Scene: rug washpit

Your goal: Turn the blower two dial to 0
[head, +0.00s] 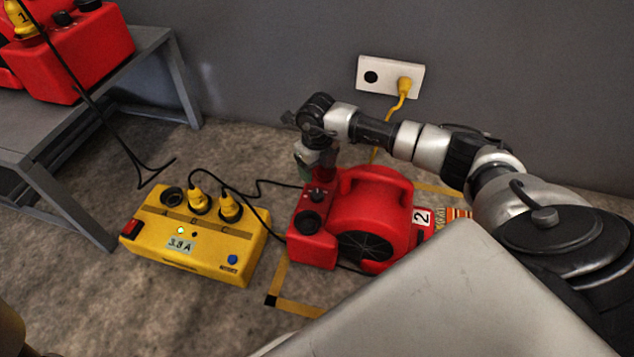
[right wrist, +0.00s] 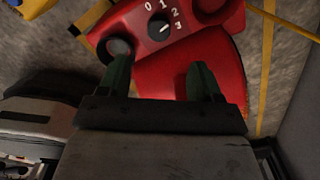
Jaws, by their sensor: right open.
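Blower two (head: 375,200) is the red blower on the floor, with a label "2" (head: 422,217) on its right side. Its small dark dial (head: 317,195) is on top of the left end. In the right wrist view the dial (right wrist: 159,27) shows beside the numbers 0 to 3. Its pale pointer mark leans towards the 2 and 3 side; I cannot tell which exactly. My right gripper (head: 317,170) hangs over the dial end, fingers down. In its wrist view the gripper (right wrist: 160,80) is open and empty, with the dial beyond the fingertips, apart from them. My left gripper is not in view.
A yellow power box (head: 195,238) reading 3.8 A stands left of the blower, with black cables between them. A wall socket (head: 390,77) with a yellow plug is behind. A grey bench (head: 160,50) carries another red unit (head: 75,50). Yellow tape marks the floor.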

